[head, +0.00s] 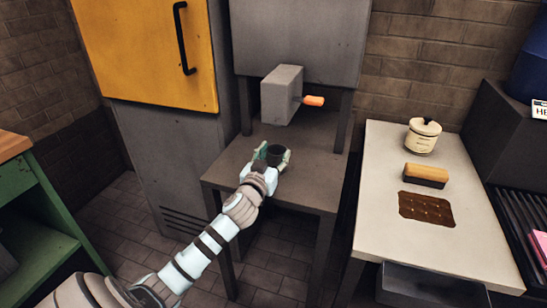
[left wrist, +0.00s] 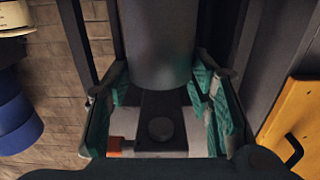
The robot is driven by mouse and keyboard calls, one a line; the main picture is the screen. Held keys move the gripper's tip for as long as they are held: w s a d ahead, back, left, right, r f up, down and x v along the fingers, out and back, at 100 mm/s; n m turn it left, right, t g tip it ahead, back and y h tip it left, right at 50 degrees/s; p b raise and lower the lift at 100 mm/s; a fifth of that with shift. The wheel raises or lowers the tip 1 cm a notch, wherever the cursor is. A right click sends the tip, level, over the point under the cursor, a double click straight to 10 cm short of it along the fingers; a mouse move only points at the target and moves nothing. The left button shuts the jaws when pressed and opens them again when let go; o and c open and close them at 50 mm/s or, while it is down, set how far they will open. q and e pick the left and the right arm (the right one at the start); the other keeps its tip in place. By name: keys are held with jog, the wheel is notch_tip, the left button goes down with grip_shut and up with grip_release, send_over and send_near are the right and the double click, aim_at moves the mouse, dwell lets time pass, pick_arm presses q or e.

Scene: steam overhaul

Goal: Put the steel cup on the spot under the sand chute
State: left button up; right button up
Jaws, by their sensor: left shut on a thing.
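The steel cup (head: 276,153) is a small dark grey cylinder, upright between the green fingers of my left gripper (head: 273,157). In the left wrist view the cup (left wrist: 155,45) stands between the teal finger pads, and the gripper (left wrist: 155,85) is shut on it. The sand chute (head: 281,95) is a grey box with an orange handle (head: 314,101), set above the dark table (head: 225,172). The cup is below the chute's level and a little in front of it. Whether it touches the table, and the marked spot, I cannot tell. My right gripper is not in view.
A grey cabinet with a yellow door (head: 140,50) stands left. A green shelf unit (head: 40,225) is far left. The table's front is clear.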

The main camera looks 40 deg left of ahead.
pick_arm(q)
jog(key=o, duration=1.2)
jog(key=shift+c, duration=0.2)
jog(key=p+v, duration=0.1)
jog(key=v, duration=1.1)
